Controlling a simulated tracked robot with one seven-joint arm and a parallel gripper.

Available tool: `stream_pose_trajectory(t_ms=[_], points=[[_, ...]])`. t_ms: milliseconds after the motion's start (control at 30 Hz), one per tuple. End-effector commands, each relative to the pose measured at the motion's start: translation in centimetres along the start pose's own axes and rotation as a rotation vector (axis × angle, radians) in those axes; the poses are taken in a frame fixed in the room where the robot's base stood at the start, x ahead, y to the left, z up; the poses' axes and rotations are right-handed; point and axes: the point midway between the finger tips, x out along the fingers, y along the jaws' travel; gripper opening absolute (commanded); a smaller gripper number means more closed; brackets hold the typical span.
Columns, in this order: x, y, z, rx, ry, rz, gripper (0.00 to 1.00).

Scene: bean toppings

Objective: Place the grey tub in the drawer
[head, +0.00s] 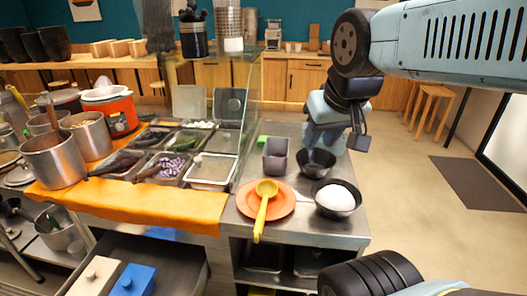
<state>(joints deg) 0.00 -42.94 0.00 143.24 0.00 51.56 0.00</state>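The grey tub (276,155) is a small, straight-sided container standing on the metal counter, behind the orange plate and left of a black bowl. An open drawer (190,262) with dark walls shows at the lower left, below the orange cloth. It holds a cream block-like box (97,277) and a blue one (133,280), each with a knob. My gripper (335,143) hangs above the counter's back right, to the right of the tub and apart from it. Its fingers look spread, with nothing seen between them.
An orange plate (286,207) with a yellow ladle (263,205) lies in front of the tub. A black bowl (316,162) and a bowl with a white mound (336,197) stand to its right. A glass pane (250,110) rises to its left, beside food trays (211,170).

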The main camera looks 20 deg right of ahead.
Motion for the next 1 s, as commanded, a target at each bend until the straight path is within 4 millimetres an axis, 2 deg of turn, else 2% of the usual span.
stream_pose_trajectory(t_ms=[367,533,767,1000], points=[[0.0,0.0,0.0,0.0,0.001,0.0,0.33],[0.5,0.1,-1.0,0.014,-0.006,0.008,0.33],[3.6,1.0,-5.5,0.086,-0.028,0.044,0.33],[8.7,1.9,-10.7,0.169,-0.048,0.083,0.33]])
